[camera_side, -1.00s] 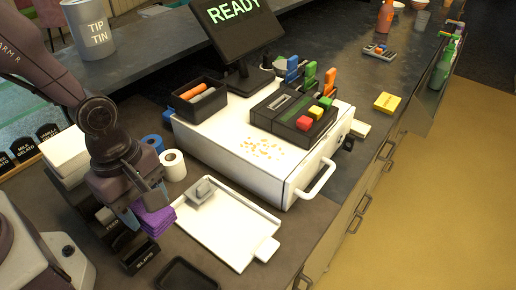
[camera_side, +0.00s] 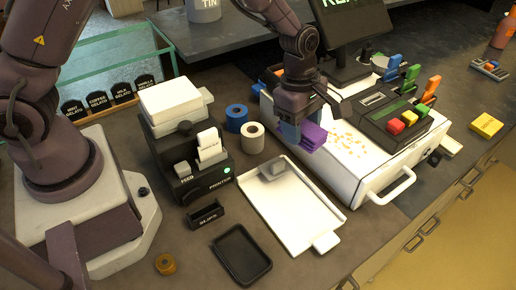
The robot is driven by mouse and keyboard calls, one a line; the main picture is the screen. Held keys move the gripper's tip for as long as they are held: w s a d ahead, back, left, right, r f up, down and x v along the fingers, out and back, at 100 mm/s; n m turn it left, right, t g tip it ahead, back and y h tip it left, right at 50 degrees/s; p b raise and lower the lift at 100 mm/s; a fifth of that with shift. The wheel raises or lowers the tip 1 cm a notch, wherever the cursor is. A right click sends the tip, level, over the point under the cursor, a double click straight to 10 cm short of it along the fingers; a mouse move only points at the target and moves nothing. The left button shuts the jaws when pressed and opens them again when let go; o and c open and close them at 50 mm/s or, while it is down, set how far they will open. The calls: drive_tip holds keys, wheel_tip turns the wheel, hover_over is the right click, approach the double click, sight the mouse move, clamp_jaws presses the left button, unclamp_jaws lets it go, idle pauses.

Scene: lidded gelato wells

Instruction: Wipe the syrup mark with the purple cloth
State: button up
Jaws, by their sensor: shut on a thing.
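My gripper (camera_side: 296,128) is shut on the folded purple cloth (camera_side: 313,138), which sticks out to the right of the fingers. It is at the left part of the white cash drawer (camera_side: 375,180); I cannot tell whether the cloth touches the top. A patch of scattered orange-tan spots (camera_side: 349,140), which may be the syrup mark, lies on the drawer's white top just right of the cloth. My gripper and the cloth may hide part of the patch's left side.
A black register keypad (camera_side: 385,112) with coloured blocks stands right of the spots, and a screen (camera_side: 345,40) behind. A white tray (camera_side: 290,215) lies in front, with blue (camera_side: 236,117) and white rolls (camera_side: 252,137) to the left. A black printer (camera_side: 190,170) stands further left.

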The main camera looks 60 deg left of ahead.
approach(329, 128)
drive_tip(key=s+f, duration=0.1)
drive_tip(key=s+d+f, duration=0.1)
drive_tip(key=s+f, duration=0.1)
drive_tip(key=shift+d, duration=0.1)
drive_tip(key=w+r+m, duration=0.1)
drive_tip(key=w+r, duration=0.2)
drive_tip(key=w, duration=0.1)
drive_tip(key=shift+s+f, duration=0.2)
drive_tip(key=shift+f, duration=1.3)
drive_tip(key=shift+s+f, duration=0.2)
drive_tip(key=shift+f, duration=1.3)
drive_tip(key=shift+d+f, duration=0.55)
drive_tip(key=shift+f, duration=0.05)
drive_tip(key=shift+c, duration=0.5)
drive_tip(key=shift+d, duration=3.45)
drive_tip(key=shift+a, duration=4)
wheel_tip(329, 128, up, 8)
drive_tip(key=shift+r, duration=0.1)
